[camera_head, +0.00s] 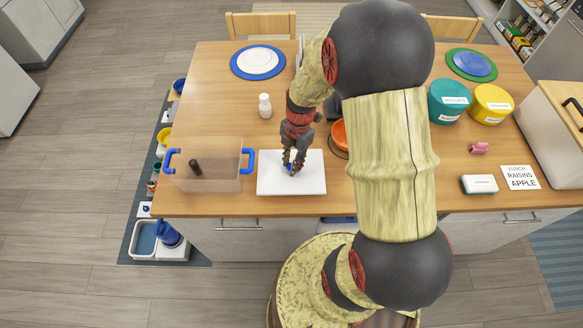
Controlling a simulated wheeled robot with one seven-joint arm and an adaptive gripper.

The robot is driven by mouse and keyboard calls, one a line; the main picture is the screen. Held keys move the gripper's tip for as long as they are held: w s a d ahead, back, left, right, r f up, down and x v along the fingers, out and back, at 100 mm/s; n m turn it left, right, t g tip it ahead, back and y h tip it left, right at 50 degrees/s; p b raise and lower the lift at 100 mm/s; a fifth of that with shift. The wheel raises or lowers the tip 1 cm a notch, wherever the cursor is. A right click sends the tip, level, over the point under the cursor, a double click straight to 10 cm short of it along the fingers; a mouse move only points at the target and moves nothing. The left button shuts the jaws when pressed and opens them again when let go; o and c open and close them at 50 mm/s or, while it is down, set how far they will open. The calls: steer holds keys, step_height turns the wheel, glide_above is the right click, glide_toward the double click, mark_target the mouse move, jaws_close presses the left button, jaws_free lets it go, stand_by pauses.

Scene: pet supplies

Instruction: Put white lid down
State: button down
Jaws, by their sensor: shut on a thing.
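The white lid (308,183) is a flat rectangular panel at the front of the wooden table, right of the clear bin. My gripper (291,170) points down over its middle and is shut on a small blue part there, likely its knob, mostly hidden by the fingers. The lid looks level. I cannot tell whether it touches the tabletop or hangs just above it. The clear bin (222,185) with blue side handles stands open to the left, with a dark object (195,167) inside.
A white bottle (265,108) stands behind the bin and lid. An orange bowl (339,136) is partly hidden by my arm. Teal (447,104) and yellow (491,106) canisters, a white box (479,185) and a note card (520,177) are at right. The wooden table (215,95) has bare room at left.

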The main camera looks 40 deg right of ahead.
steer(key=shift+w+d+f, duration=0.1)
steer(key=shift+w+f, duration=0.05)
steer(key=shift+f, duration=0.75)
steer(key=shift+w+d+f, duration=0.1)
steer(key=shift+f, duration=0.8)
steer(key=shift+f, duration=0.1)
steer(key=c, duration=1.6)
jaws_free()
steer(key=shift+o, duration=0.2)
step_height(320, 180, up, 12)
steer(key=d, duration=0.2)
steer(key=s+a+r+m+t+h, duration=0.1)
steer(key=a+r+m, duration=0.3)
steer(key=r, duration=0.3)
steer(key=s+a+r+m+t, duration=0.2)
steer(key=a+r+m, duration=0.25)
steer(key=r, duration=0.25)
steer(key=s+a+r+m+t, duration=0.3)
steer(key=s+a+r+m, duration=0.3)
steer(key=m, duration=0.5)
steer(key=shift+s+r+m+h+p, duration=0.4)
steer(key=shift+s+r, duration=0.8)
steer(key=shift+s, duration=0.45)
